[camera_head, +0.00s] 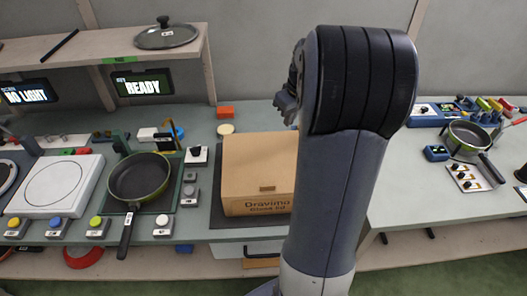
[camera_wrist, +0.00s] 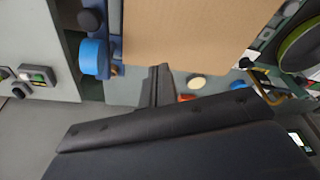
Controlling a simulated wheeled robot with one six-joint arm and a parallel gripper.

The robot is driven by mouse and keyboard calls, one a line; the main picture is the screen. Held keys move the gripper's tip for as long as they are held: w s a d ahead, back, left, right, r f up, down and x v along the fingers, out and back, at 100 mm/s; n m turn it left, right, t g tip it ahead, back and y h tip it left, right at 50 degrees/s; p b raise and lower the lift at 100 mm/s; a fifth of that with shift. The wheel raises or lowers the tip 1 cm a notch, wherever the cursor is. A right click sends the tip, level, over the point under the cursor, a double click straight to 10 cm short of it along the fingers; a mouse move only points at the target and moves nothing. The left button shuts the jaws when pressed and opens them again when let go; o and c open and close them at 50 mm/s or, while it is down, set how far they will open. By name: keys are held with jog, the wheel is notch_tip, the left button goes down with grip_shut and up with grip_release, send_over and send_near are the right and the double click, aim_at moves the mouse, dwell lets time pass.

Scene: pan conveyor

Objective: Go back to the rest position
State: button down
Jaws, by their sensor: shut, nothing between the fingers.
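My arm rises upright through the middle of the head view and hides what is behind it. My gripper (camera_head: 286,103) shows only in part at the left of the arm's top, above and behind a cardboard box. In the wrist view my gripper (camera_wrist: 160,72) is shut and empty, its dark fingers pointing towards the box. The cardboard box (camera_head: 258,165) stands closed on a dark mat on the bench. The box also fills the top middle of the wrist view (camera_wrist: 195,35). The fingers look apart from it.
A black pan (camera_head: 139,178) sits left of the box, beside a white plate unit (camera_head: 55,185) and several coloured buttons. A lid (camera_head: 166,35) lies on the upper shelf. A READY screen (camera_head: 143,84) hangs under the shelf.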

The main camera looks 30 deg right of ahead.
aim_at(285, 148)
jog(key=shift+f, duration=0.15)
jog(key=b+x, duration=0.2)
jog(key=s+b+x, duration=0.1)
jog(key=b+x, duration=0.1)
jog(key=x, duration=0.1)
jog(key=s+b+x, duration=0.1)
jog(key=b+x, duration=0.1)
jog(key=shift+w+f+b, duration=0.15)
jog(key=shift+f+b, duration=0.2)
jog(key=shift+f, duration=0.2)
jog(key=shift+r, duration=0.1)
